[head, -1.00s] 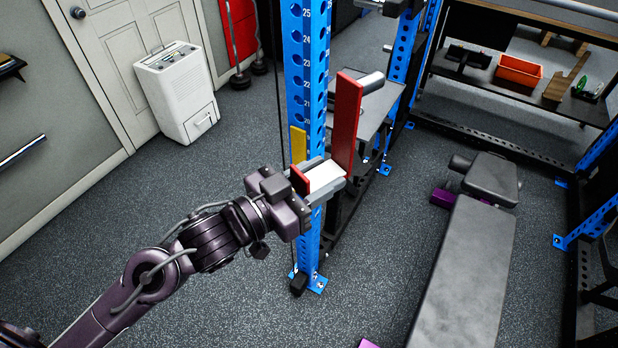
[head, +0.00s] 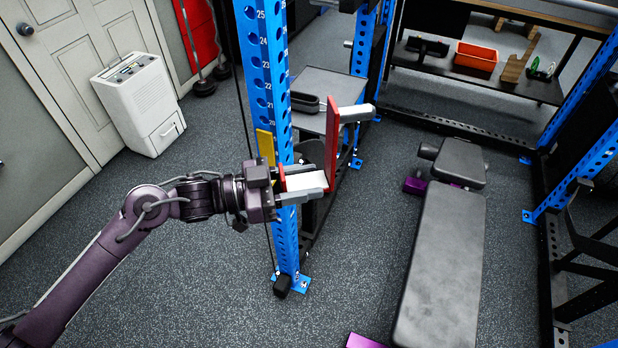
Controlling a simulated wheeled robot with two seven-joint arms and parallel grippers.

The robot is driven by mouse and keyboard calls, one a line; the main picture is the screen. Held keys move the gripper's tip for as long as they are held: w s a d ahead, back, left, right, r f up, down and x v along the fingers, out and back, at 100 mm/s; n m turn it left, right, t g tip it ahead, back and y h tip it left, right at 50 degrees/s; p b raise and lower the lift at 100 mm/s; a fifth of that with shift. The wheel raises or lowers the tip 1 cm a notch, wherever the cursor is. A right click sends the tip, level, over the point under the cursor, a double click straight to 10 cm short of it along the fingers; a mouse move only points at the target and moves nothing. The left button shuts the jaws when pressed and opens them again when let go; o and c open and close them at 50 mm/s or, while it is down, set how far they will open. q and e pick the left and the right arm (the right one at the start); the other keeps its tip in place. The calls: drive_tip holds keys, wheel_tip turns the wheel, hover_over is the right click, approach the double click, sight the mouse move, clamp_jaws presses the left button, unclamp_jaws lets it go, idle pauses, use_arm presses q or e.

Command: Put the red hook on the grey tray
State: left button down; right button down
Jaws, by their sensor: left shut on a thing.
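The red hook (head: 333,138) has a tall red plate with a pale grey peg at its top and a white part at its lower end. My left gripper (head: 314,184) is shut on its lower part and holds it roughly upright, in front of and just right of the blue post. A flat grey top (head: 340,84) on a dark stand, which seems to be the grey tray, lies behind the hook. My right gripper is not in view.
The numbered blue post (head: 266,75) stands close behind my left gripper, with a yellow plate (head: 265,146) on it. A small dark open holder (head: 305,102) sits on the grey top's left front. A black bench (head: 442,255) stands to the right.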

use_arm(q)
drive_tip(key=shift+s+a+r+m+g+h, duration=0.15)
drive_tip(key=shift+a+m+g, duration=0.35)
drive_tip(key=shift+g, duration=0.4)
drive_tip(key=shift+s+a+m+g+h, duration=0.15)
drive_tip(key=shift+a+m+g, duration=0.15)
drive_tip(key=shift+m+g, duration=0.5)
